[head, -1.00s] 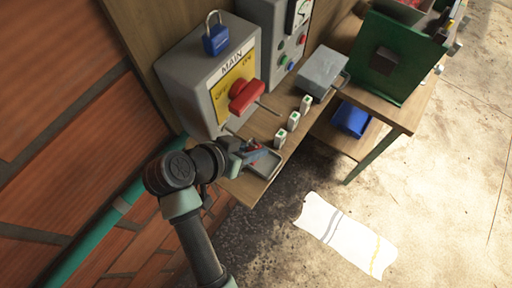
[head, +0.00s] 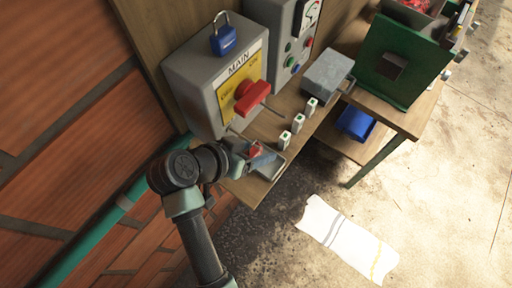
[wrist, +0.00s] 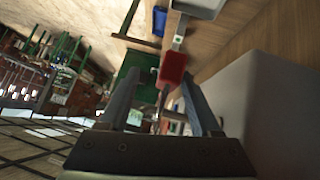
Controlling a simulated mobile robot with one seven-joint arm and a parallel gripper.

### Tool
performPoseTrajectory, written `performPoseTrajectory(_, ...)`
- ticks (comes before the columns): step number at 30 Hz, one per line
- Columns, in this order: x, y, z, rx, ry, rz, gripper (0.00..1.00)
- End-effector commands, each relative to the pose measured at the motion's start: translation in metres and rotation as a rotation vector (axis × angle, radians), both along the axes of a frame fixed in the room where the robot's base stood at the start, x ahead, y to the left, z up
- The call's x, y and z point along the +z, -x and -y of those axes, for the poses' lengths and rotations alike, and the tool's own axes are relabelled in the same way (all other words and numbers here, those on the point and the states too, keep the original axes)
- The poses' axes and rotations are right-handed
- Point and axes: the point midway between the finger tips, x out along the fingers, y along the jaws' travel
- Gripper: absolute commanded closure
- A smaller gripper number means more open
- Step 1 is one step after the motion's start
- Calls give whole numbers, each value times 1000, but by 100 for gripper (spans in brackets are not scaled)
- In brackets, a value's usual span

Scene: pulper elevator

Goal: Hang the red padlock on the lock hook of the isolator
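The isolator (head: 190,75) is a grey box marked MAIN with a yellow plate and a red rotary handle (head: 251,96). It also shows as a grey block at the right of the wrist view (wrist: 270,105). Thin metal rods stick out by the handle and low on the front; I cannot tell which is the lock hook. My gripper (head: 252,155) is below and in front of the isolator, over the small tray. The red padlock (wrist: 173,68) is between my fingertips, its shackle partly hidden; it shows as a small red patch in the head view (head: 256,149).
A blue padlock (head: 223,38) stands on top of the isolator. A small tray (head: 276,172) and several white-green blocks (head: 298,123) are on the bench. A cloth (head: 345,237) lies on the floor.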

Motion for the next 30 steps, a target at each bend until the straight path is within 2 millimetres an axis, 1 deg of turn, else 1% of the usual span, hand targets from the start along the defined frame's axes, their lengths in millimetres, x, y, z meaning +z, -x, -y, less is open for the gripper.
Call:
performPoseTrajectory(6,1,1,-1,1,0,-1,36)
performPoseTrajectory(10,8,6,-9,3,-1,3,36)
performPoseTrajectory(14,25,18,-22,4,-3,6,36)
performPoseTrajectory(21,63,44,-51,3,-3,5,36)
performPoseTrajectory(23,70,49,-56,2,-3,4,36)
performPoseTrajectory(25,83,55,-62,5,-1,0,36)
performPoseTrajectory(30,90,62,-69,1,-1,0,36)
